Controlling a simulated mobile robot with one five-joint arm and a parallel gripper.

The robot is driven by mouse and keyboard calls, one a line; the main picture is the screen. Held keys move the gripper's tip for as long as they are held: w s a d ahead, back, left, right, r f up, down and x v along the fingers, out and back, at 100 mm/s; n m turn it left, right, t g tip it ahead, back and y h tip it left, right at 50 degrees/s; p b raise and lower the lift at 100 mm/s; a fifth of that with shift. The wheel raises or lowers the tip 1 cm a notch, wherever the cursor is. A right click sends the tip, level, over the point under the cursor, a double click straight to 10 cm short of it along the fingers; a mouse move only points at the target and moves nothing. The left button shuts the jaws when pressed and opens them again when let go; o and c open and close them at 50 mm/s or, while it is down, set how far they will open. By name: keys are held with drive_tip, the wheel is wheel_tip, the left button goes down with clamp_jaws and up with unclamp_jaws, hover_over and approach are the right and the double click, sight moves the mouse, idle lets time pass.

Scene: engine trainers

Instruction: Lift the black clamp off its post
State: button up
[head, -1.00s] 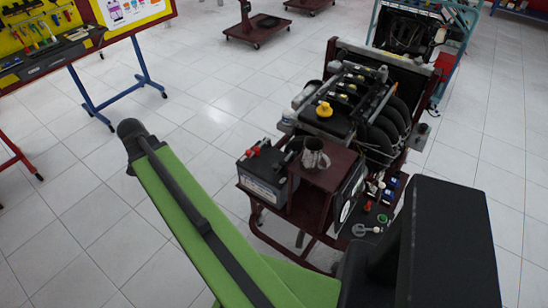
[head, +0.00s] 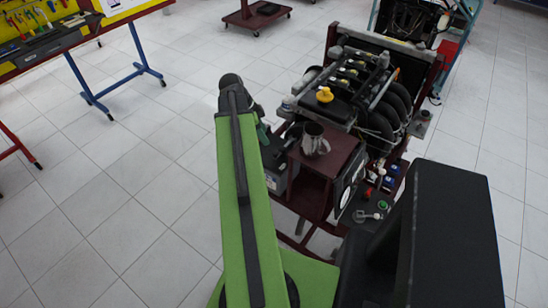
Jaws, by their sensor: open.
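The battery (head: 275,183) sits on the maroon engine stand, left of a maroon box. My raised green arm crosses in front of it, so only a small part of its side shows. The black clamp and its post cannot be made out for sure among the dark parts around the battery's top. The red clamp is hidden behind my arm. My gripper's fingertips do not show.
A metal cup (head: 314,140) stands on the maroon box (head: 334,153) close to the right of my arm. The engine (head: 350,90) with a yellow cap (head: 324,95) rises behind. A tool board on blue legs (head: 82,75) stands at left. Floor (head: 120,200) at left is clear.

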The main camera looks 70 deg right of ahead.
sight(275, 152)
drive_tip(key=b+x, duration=0.7)
drive_tip(key=x, duration=0.2)
drive_tip(key=shift+w+f, duration=0.1)
drive_tip(key=shift+f, duration=0.2)
drive_tip(key=shift+s+d+f+b, duration=0.2)
drive_tip(key=shift+s+f+b, duration=0.1)
drive_tip(key=shift+f+b, duration=0.2)
drive_tip(key=shift+r, duration=0.1)
drive_tip(key=shift+c, duration=0.5)
clamp_jaws()
